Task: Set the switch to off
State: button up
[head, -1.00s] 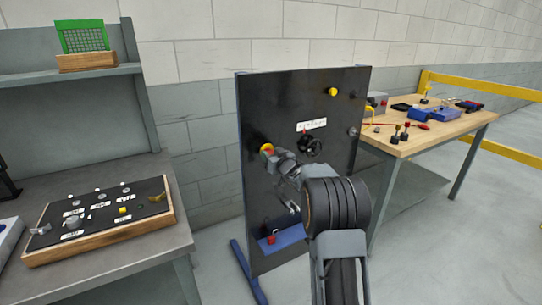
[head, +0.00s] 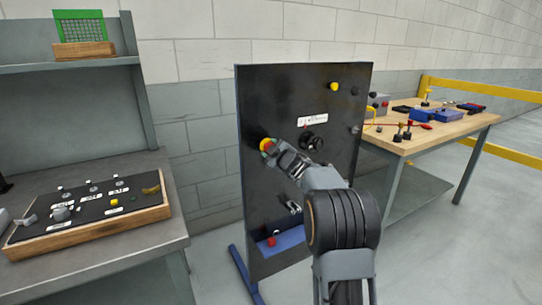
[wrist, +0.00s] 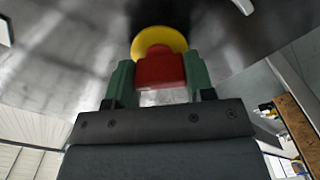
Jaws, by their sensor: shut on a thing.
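The switch (wrist: 160,69) is a red handle on a round yellow plate (wrist: 160,38), mounted on the upright black panel. In the wrist view my gripper (wrist: 158,80) has one green-tipped finger on each side of the red handle, shut on it. In the head view the yellow plate of the switch (head: 266,144) shows at the panel's left side, with my gripper (head: 271,150) against it. The handle is mostly hidden there. I cannot read any on or off marking.
The black panel (head: 285,92) also bears a black handwheel (head: 312,144), a white label (head: 313,120), a yellow knob (head: 334,86) and a low blue tray (head: 283,242). A grey bench (head: 120,268) with a control board stands left, a wooden table (head: 440,135) right.

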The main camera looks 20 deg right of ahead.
jog(key=n+b, duration=0.1)
jog(key=n, duration=0.1)
jog(key=n+b, duration=0.1)
jog(key=n, duration=0.1)
jog(key=shift+f+n+b, duration=0.2)
jog(key=shift+n+b, duration=0.1)
jog(key=shift+b, duration=0.05)
jog(key=shift+r+n+b, duration=0.1)
jog(key=shift+n+b, duration=0.75)
jog(key=shift+n, duration=1.05)
jog(key=o, duration=0.9)
jog(key=s, duration=0.4)
jog(key=s+d, duration=0.1)
jog(key=s, duration=0.8)
jog(key=shift+s+d, duration=0.25)
jog(key=shift+s, duration=0.15)
